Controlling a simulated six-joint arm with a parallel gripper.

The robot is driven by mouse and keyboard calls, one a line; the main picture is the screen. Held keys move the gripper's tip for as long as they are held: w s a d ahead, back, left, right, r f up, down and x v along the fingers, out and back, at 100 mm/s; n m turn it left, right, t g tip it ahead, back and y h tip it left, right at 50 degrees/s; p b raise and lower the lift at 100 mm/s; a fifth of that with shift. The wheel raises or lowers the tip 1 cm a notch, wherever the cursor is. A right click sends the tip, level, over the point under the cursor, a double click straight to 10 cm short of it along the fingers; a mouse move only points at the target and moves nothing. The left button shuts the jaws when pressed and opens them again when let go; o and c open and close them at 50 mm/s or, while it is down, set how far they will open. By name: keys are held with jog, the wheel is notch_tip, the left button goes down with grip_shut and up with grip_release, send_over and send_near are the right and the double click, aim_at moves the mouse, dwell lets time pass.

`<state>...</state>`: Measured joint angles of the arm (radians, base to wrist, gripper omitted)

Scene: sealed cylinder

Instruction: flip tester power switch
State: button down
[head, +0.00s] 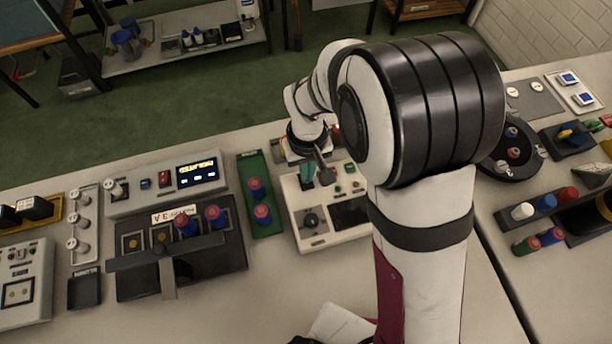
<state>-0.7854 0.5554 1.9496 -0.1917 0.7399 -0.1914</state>
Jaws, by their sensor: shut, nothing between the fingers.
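A white box that looks like the tester (318,238) stands on the bench near the middle. It has a dark knob (311,220), a dark screen (350,212) partly behind my arm, and small green parts along its far edge. My gripper (327,177) points down over the far part of this box, with its fingers shut and empty. I cannot tell whether the fingertips touch the box. I cannot make out a power switch on it; my gripper and arm cover part of its top.
A green tray (272,228) with blue and red cylinders stands just left of the box. A black fixture (225,262) with more cylinders is further left. A dark round holder (498,172) and a cylinder rack (548,209) stand at the right. The front bench is mostly clear.

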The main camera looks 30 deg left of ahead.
jog(key=shift+f, duration=0.75)
jog(key=shift+r, duration=3.5)
jog(key=s+d+r+m, duration=0.2)
jog(key=d+r+m, duration=0.2)
jog(key=d, duration=0.4)
jog(key=s+d+r+m, duration=0.2)
jog(key=d+r+m, duration=0.25)
jog(key=d, duration=0.35)
jog(key=s+d+r+m+y, duration=0.1)
jog(key=s+d+m, duration=0.5)
jog(key=s, duration=0.3)
jog(key=shift+s+d+y, duration=0.35)
jog(key=shift+d+y, duration=0.05)
jog(key=shift+d, duration=0.15)
